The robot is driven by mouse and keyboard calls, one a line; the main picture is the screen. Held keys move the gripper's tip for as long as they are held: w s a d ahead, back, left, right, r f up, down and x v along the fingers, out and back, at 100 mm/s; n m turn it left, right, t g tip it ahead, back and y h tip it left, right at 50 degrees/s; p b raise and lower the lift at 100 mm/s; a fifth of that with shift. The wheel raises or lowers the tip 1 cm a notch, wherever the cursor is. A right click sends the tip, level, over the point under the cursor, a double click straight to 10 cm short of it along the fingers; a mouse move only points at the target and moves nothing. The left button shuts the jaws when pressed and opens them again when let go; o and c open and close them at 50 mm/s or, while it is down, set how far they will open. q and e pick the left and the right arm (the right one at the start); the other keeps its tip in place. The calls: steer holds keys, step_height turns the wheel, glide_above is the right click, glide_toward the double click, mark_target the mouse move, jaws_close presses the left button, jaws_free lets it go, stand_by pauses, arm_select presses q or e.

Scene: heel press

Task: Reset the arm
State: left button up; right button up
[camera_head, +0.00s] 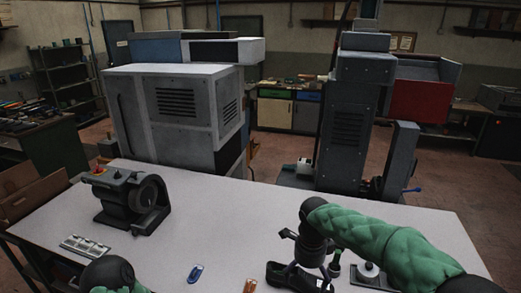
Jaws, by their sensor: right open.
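My right arm, in a green quilted sleeve, reaches in from the right over the white table (240,215). Its dark right gripper (308,264) points down near the table's front edge, with its fingers spread and nothing seen between them. A black object (284,277) lies just below and left of the fingers; I cannot tell whether they touch. My left arm (110,274) shows only as a dark joint and a bit of green sleeve at the bottom left. Its gripper is out of the picture.
A dark grinder-like machine (126,200) and a pale slotted tray (85,246) stand at the table's left. A blue item (195,273) and an orange item (250,285) lie at the front. Large grey machines (172,115) stand behind. The table's middle is clear.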

steer(key=s+a+f+n+y, duration=0.1)
steer(key=s+f+n, duration=0.25)
steer(key=f, duration=0.75)
steer(key=s+a+f+n+y, duration=0.1)
steer(key=s+f+n+y, duration=0.3)
steer(key=f, duration=0.8)
steer(key=s+f+n+h, duration=0.1)
steer(key=s+f+n, duration=0.9)
steer(key=s+f, duration=0.55)
arm_select(q)
step_height(320, 180, down, 16)
steer(key=b, duration=1.6)
arm_select(e)
step_height(320, 180, down, 12)
steer(key=a+n, duration=0.1)
steer(key=shift+w+f+t, duration=0.15)
steer(key=shift+w+t, duration=0.15)
steer(key=shift+w, duration=0.15)
